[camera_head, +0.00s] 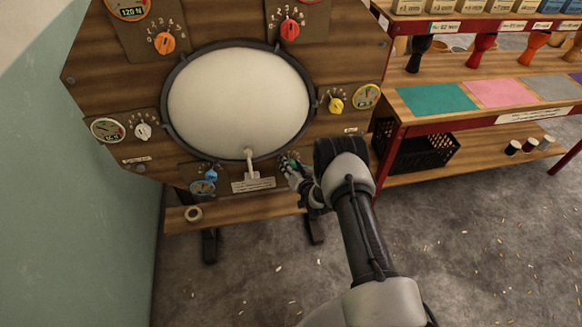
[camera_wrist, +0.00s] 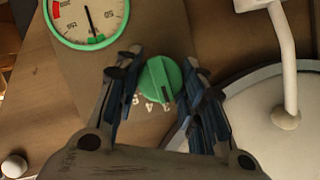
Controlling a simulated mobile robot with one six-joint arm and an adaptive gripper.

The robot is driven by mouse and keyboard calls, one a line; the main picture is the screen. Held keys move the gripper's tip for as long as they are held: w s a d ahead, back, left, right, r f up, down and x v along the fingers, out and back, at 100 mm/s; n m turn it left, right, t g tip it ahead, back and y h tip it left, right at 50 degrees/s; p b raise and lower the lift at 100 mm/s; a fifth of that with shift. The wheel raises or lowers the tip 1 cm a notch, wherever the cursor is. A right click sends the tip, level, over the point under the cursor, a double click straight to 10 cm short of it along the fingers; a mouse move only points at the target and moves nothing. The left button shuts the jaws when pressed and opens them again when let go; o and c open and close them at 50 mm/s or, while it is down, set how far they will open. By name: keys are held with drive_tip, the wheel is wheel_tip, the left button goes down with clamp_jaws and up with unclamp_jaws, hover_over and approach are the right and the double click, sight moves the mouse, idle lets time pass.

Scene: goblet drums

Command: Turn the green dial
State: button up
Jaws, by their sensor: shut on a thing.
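The green dial (camera_wrist: 161,80) is a round ridged knob on a brown panel with white numbers beside it. In the wrist view it sits between the two fingers of my gripper (camera_wrist: 158,85), which are closed about its sides. The green-rimmed gauge (camera_wrist: 88,16) is just beyond it, its needle near a green mark. In the head view the dial (camera_head: 293,163) shows only as a small green patch at the lower right of the wooden board, largely hidden by my gripper (camera_head: 294,172).
The wooden board (camera_head: 100,70) carries a large white drumhead (camera_head: 240,98), a white lever (camera_head: 250,165), and red (camera_head: 289,30), orange (camera_head: 165,42), yellow (camera_head: 336,105), white (camera_head: 143,131) and blue (camera_head: 211,176) dials. Shelves with small drums and a black crate (camera_head: 425,150) stand at right.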

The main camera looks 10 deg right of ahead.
idle(0.3)
drive_tip(key=o, duration=1.1)
drive_tip(key=shift+s, duration=0.1)
drive_tip(key=v, duration=1.2)
drive_tip(key=shift+d, duration=0.1)
drive_tip(key=shift+f, duration=0.1)
